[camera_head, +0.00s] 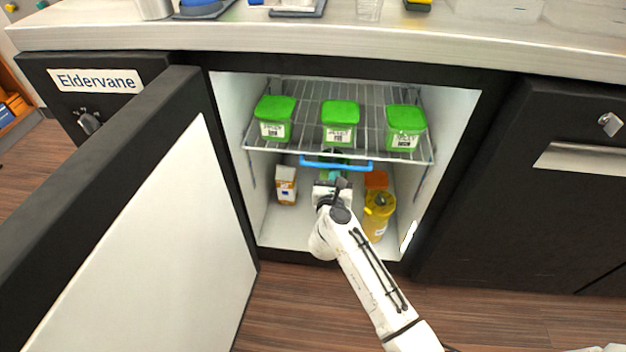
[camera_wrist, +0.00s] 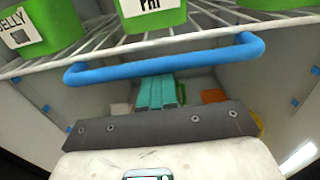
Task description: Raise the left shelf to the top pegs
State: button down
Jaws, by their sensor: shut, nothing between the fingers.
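A wire shelf (camera_head: 400,160) spans the open cabinet compartment and looks level. It bears three green-lidded tubs: left (camera_head: 275,119), middle (camera_head: 340,122) and right (camera_head: 405,128). A blue handle (camera_head: 312,164) runs along the middle of its front edge; the handle also shows in the wrist view (camera_wrist: 158,62). My gripper (camera_head: 333,175) is shut and empty, at the shelf's front middle. In the wrist view its teal fingers (camera_wrist: 160,92) reach into the compartment just below the handle; contact with the shelf cannot be told. Small blue pegs (camera_wrist: 295,102) show on the side walls.
Under the shelf stand a carton (camera_head: 286,186), a yellow jar (camera_head: 379,215) and an orange-red item (camera_head: 376,181). The black-edged door (camera_head: 150,235) stands open at left. A closed drawer front (camera_head: 555,195) is at right. The counter (camera_head: 330,42) overhangs above.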

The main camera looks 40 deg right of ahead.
jog(key=shift+w+r, duration=0.2)
jog(key=shift+r, duration=0.55)
jog(key=shift+s+a+f, duration=0.15)
jog(key=shift+s+f, duration=0.05)
jog(key=p+v, duration=0.1)
jog(key=v, duration=0.6)
jog(key=shift+s+f, duration=0.15)
jog(key=shift+f, duration=0.1)
jog(key=shift+a, duration=0.1)
jog(key=s+a+f+b, duration=0.1)
jog(key=s+a+f, duration=0.1)
jog(key=s+a, duration=0.1)
jog(key=shift+s+a, duration=0.35)
jog(key=shift+a, duration=0.5)
dwell(0.5)
